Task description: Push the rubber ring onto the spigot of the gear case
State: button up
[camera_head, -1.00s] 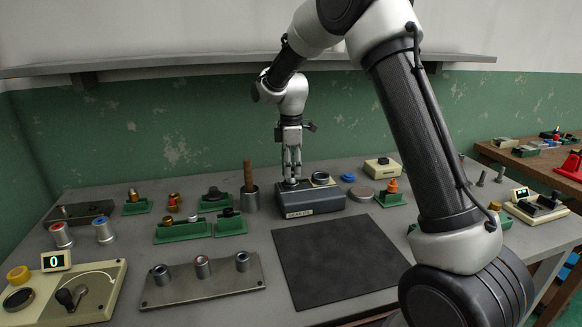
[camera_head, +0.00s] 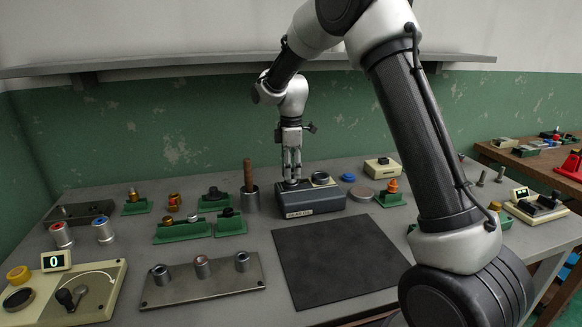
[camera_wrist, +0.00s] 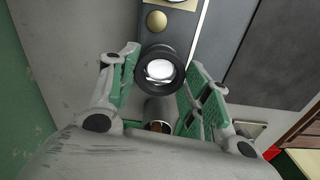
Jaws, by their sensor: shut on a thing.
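The gear case (camera_head: 318,203) is a dark grey box with a pale label, standing at the back of the bench. In the wrist view its grey top (camera_wrist: 178,40) lies under the fingertips. My gripper (camera_head: 291,177) points down at its left end. In the wrist view my gripper (camera_wrist: 160,75) is shut on the black rubber ring (camera_wrist: 143,84), one finger on each side. The bright round spigot end (camera_wrist: 159,69) shows through the ring's hole. The ring looks lined up with the spigot; how far down it sits, I cannot tell.
A metal cup with a brown handle (camera_head: 248,178) stands close left of the gear case. A blue cap (camera_head: 348,177) and a grey disc (camera_head: 361,192) lie to its right. A black mat (camera_head: 338,262) in front is empty. A shelf (camera_head: 200,64) runs along the wall.

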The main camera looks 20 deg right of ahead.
jog(key=shift+f, duration=0.95)
jog(key=o, duration=0.9)
jog(key=shift+c, duration=0.2)
notch_tip(320, 180, up, 12)
jog(key=shift+c, duration=0.5)
jog(key=shift+f, duration=0.3)
jog(key=c, duration=0.3)
notch_tip(320, 180, down, 5)
jog(key=n, duration=0.3)
jog(key=shift+r, duration=0.15)
grip_shut()
jog(key=shift+f, duration=2.65)
